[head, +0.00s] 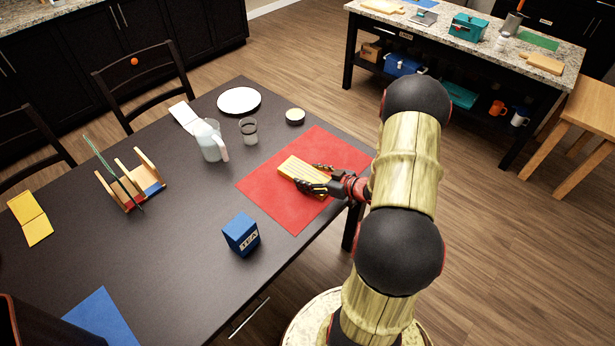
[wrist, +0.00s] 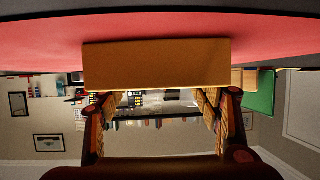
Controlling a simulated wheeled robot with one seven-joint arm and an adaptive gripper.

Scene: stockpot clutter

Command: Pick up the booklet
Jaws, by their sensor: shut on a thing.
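The yellow booklet (head: 303,172) is over the red mat (head: 285,210) on the dark table. In the wrist view its flat yellow face (wrist: 157,63) spans the gap between the fingers, with the red mat behind it. My gripper (head: 322,180) reaches in from the right and is shut on the booklet's near right end, with a finger at each side. In the wrist view my gripper (wrist: 163,100) shows both fingers up against it. I cannot tell whether the booklet touches the mat or is slightly above it.
A blue tea box (head: 241,233) stands left of the mat. A pitcher (head: 210,140), a glass (head: 248,130), a small round tin (head: 295,116) and a white plate (head: 239,100) stand behind.

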